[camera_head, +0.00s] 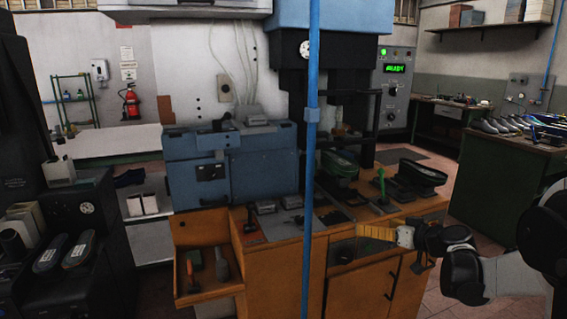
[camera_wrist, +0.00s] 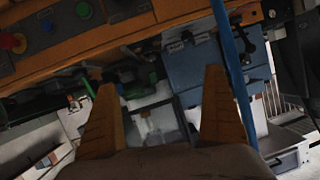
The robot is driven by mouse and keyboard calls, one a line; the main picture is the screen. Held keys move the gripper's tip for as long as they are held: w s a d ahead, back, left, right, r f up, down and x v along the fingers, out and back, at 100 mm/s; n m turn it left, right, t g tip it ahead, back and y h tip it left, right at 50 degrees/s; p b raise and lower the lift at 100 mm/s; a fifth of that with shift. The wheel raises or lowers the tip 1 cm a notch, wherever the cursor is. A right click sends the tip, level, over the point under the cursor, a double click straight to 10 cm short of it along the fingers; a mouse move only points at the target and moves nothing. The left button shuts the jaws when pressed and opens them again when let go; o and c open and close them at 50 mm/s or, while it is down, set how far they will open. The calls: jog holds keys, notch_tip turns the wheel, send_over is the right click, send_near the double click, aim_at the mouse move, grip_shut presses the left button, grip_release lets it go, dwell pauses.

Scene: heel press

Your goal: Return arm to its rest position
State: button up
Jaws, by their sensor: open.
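My gripper (camera_head: 366,232) reaches in from the right in the head view, with its orange-yellow fingers pointing left in front of the wooden workbench (camera_head: 262,268). In the wrist view its two fingers (camera_wrist: 162,108) stand wide apart with nothing between them. It is open and empty. The blue heel press machine (camera_head: 240,160) stands behind on the bench, and its blue body also shows in the wrist view (camera_wrist: 200,70).
A vertical blue pole (camera_head: 312,150) stands left of my gripper. An open drawer (camera_head: 205,285) with tools juts from the bench. A green-handled tool (camera_head: 381,182) and a green shoe form (camera_head: 340,165) are on the bench. A green table (camera_head: 505,180) with shoes is at right.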

jog(key=s+a+r+m+g+h, duration=0.15)
jog(key=s+a, duration=0.35)
jog(key=s, duration=0.5)
jog(key=s+a+r+g+h, duration=0.1)
jog(key=s+a+r+g, duration=0.3)
jog(key=s, duration=0.6)
jog(key=s+f+m+h, duration=0.1)
jog(key=s+f+h, duration=0.1)
jog(key=s, duration=0.7)
jog(key=s+f+m+h, duration=0.1)
jog(key=s+f, duration=0.3)
jog(key=s, duration=0.5)
jog(key=shift+d+h, duration=0.15)
jog(key=shift+h, duration=0.3)
